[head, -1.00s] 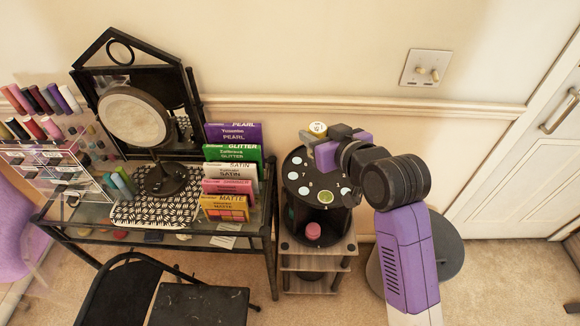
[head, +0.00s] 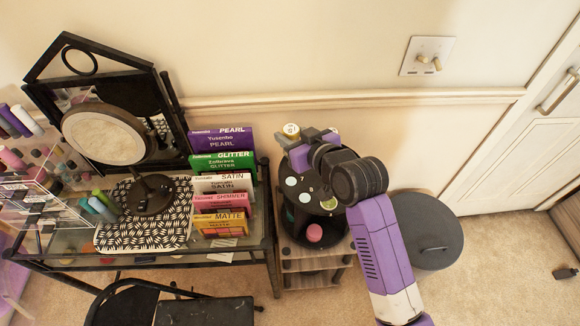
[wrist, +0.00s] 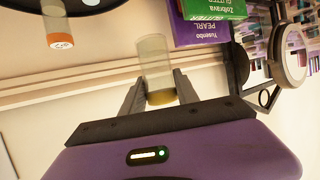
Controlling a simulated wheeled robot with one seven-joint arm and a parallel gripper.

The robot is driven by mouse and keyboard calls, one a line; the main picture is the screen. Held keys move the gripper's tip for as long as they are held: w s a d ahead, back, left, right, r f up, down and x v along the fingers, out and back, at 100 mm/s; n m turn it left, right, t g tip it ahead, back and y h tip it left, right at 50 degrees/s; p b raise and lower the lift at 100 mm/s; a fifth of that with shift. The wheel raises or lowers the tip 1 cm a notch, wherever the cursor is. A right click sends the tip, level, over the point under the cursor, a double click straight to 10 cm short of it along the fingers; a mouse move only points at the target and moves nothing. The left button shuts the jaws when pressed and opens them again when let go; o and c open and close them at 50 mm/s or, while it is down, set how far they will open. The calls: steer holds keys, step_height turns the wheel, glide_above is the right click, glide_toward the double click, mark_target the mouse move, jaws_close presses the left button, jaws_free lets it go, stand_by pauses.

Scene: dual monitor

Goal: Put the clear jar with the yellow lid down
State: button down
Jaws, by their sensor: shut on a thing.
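The clear jar with the yellow lid (wrist: 155,65) is between the two fingers of my gripper (wrist: 160,90) in the wrist view, with its yellow lid end toward the palm. My gripper is shut on it. In the head view the jar's yellow lid (head: 291,130) shows at the back of the round black organizer (head: 325,211), beside my purple gripper (head: 302,150). My gripper and wrist hide part of the organizer's top. I cannot tell whether the jar touches anything below it.
A clear bottle with an orange cap (wrist: 60,38) shows on the black organizer in the wrist view. Left of the organizer, boxes labelled Pearl (head: 222,140) and Glitter (head: 222,161) stand on a glass table with a round mirror (head: 103,134). The wall (head: 340,125) is close behind.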

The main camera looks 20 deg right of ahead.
step_height(320, 180, down, 13)
steer(key=shift+r, duration=0.1)
stand_by(0.3)
steer(key=c, duration=0.9)
jaws_free()
steer(key=shift+f, duration=0.2)
steer(key=shift+r, duration=0.25)
steer(key=shift+s, duration=0.3)
steer(key=b+v, duration=0.2)
steer(key=v, duration=0.9)
steer(key=shift+s, duration=0.2)
